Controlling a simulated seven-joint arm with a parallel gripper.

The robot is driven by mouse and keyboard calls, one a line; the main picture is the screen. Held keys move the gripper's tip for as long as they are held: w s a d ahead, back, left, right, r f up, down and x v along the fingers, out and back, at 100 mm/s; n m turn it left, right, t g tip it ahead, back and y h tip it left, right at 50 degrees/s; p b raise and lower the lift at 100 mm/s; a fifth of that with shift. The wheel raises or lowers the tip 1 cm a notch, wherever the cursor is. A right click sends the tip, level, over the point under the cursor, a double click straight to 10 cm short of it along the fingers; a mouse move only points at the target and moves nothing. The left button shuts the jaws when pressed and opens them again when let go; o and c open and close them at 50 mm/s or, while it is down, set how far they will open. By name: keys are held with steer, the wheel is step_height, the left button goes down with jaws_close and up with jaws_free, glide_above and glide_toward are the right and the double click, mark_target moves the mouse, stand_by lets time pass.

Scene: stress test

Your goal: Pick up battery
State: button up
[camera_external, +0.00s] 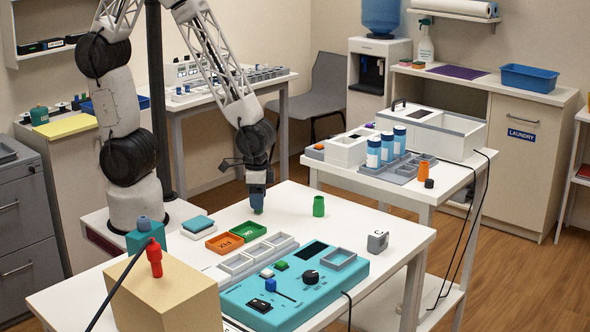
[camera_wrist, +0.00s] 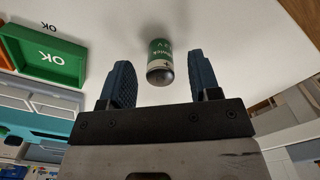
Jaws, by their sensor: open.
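The battery (camera_external: 318,206) is a small green cylinder that appears to stand upright on the white table, to the right of my gripper (camera_external: 257,202). In the wrist view the battery (camera_wrist: 160,58) has a green and white label and a dark grey end facing me. It shows in the gap between my two blue fingers, ahead of the gripper body. My gripper is open and empty, pointing down close above the table. Contact between the fingers and the battery cannot be made out.
A green OK tray (camera_external: 249,234) and an orange FIX tray (camera_external: 225,243) lie in front of my gripper. The table beside the battery is clear.

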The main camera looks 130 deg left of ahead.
steer(key=shift+f, duration=1.15)
steer(key=c, duration=1)
steer(key=shift+r, duration=0.15)
steer(key=shift+r, duration=0.75)
step_height(320, 180, up, 2)
steer(key=shift+r, duration=0.1)
steer(key=s+d, duration=0.2)
steer(key=s, duration=0.3)
steer(key=s+d, duration=0.2)
steer(key=s, duration=0.3)
steer(key=s+d+r, duration=0.1)
steer(key=s, duration=0.3)
steer(key=shift+s+d, duration=0.4)
